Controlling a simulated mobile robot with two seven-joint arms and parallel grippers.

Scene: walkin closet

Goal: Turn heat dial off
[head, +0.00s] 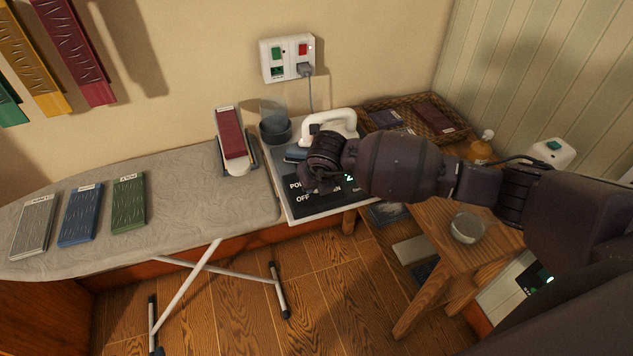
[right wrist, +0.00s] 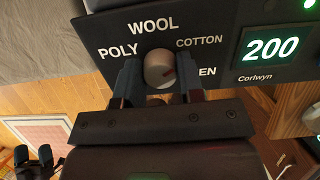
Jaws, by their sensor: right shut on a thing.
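The heat dial (right wrist: 159,70) is a round pale knob on a dark panel (right wrist: 110,20) marked POLY, WOOL, COTTON and a partly hidden word ending in EN. My right gripper (right wrist: 160,82) is shut on the dial, one finger on each side. In the head view my right arm hides the dial; the panel's OFF label (head: 281,198) shows left of the hand. A green display (right wrist: 270,46) reads 200. A dark two-pronged shape at the wrist view's lower left may be my left gripper; its state is unclear.
A white iron (head: 330,124) stands behind the panel, near a dark cup (head: 275,133). The ironing board (head: 180,190) with folded cloths is left. A wooden stool (head: 445,255) with a glass bowl (head: 467,228) is below my right arm. A wicker tray (head: 440,112) is behind.

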